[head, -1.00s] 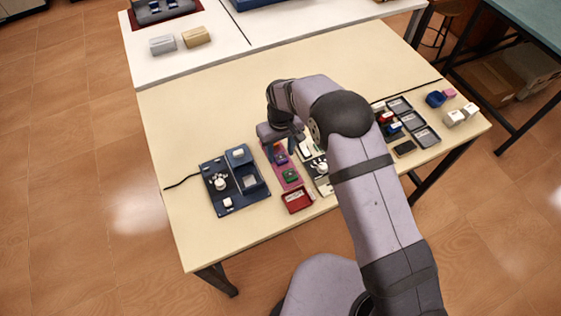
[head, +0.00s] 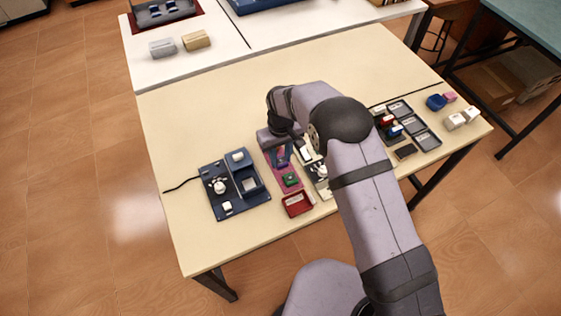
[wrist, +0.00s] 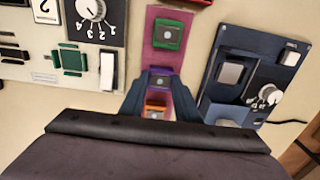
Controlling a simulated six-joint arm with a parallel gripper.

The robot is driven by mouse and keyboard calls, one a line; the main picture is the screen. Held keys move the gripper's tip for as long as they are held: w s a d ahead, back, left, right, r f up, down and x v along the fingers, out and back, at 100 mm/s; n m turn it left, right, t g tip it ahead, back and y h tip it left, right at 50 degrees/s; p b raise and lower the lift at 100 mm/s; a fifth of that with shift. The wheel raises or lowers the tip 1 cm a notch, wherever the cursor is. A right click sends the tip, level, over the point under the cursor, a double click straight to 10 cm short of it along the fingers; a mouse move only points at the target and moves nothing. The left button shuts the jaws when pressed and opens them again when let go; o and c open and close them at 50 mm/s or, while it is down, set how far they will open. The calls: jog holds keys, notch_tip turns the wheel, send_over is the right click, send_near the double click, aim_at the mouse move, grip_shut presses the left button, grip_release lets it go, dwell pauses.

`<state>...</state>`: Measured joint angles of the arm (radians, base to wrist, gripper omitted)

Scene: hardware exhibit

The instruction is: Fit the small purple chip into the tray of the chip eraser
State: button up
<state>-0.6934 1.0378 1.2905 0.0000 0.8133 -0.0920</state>
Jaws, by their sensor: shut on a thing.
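The purple chip (wrist: 161,79) sits between the two fingers of my gripper (wrist: 160,90) in the wrist view. My gripper is shut on it, low over the pink strip (wrist: 153,58). I cannot tell whether the chip still touches the strip. My gripper also shows in the head view (head: 281,157), where the chip is mostly hidden. A dark blue device (head: 216,202), which looks like the chip eraser, stands left of the strip in the head view. It has a pale square recess (head: 249,184), perhaps its tray, which looks empty. The device also shows at right in the wrist view (wrist: 213,108).
A green chip (wrist: 168,36) and an orange chip (wrist: 155,103) lie on the strip, either side of the purple one. A red bin (head: 297,204) stands at the strip's near end. The device carries a knob (head: 219,187). The table left of the device is mostly clear.

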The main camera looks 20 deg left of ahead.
aim_at(281, 160)
jog(key=shift+r+p, duration=2)
jog(key=shift+r, duration=1.3)
